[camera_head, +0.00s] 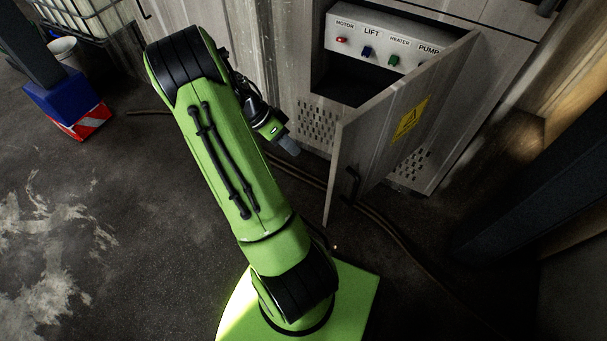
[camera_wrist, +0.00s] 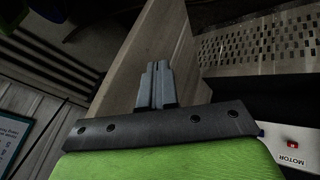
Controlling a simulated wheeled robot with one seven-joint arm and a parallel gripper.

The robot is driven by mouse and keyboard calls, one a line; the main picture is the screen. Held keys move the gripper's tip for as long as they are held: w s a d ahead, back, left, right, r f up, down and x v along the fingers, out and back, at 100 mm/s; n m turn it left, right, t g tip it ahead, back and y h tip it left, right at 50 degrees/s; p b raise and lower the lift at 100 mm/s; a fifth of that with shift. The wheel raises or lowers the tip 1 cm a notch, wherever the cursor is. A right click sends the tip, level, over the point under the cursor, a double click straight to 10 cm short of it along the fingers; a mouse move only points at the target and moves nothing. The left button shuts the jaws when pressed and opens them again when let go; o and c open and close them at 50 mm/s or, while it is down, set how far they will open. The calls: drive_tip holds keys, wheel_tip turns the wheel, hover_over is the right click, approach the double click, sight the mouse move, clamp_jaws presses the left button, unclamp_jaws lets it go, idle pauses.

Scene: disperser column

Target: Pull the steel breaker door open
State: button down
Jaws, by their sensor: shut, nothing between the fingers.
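The steel breaker door (camera_head: 385,120) stands swung out from the cabinet, its hinge side at the right. Its outer face carries a yellow warning sign (camera_head: 411,120) and a dark handle (camera_head: 350,184) near the free edge. My gripper (camera_head: 290,147) is shut and empty, left of the door's free edge and in front of the cabinet. In the wrist view the gripper fingers (camera_wrist: 157,84) lie together in front of a grey panel (camera_wrist: 150,45), which looks like the door; I cannot tell whether they touch it.
The open cabinet shows a switch panel (camera_head: 375,41) with MOTOR, LIFT, HEATER and PUMP labels; a red light (camera_wrist: 292,145) shows in the wrist view. Cables (camera_head: 385,228) lie on the floor below the door. A dark post (camera_head: 530,180) stands at right.

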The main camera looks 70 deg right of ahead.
drive_tip(key=s+f+b, duration=0.3)
drive_tip(key=s+f, duration=0.4)
drive_tip(key=s, duration=0.2)
drive_tip(key=shift+a+f, duration=0.2)
drive_tip(key=shift+f, duration=0.05)
drive_tip(key=shift+s, duration=0.1)
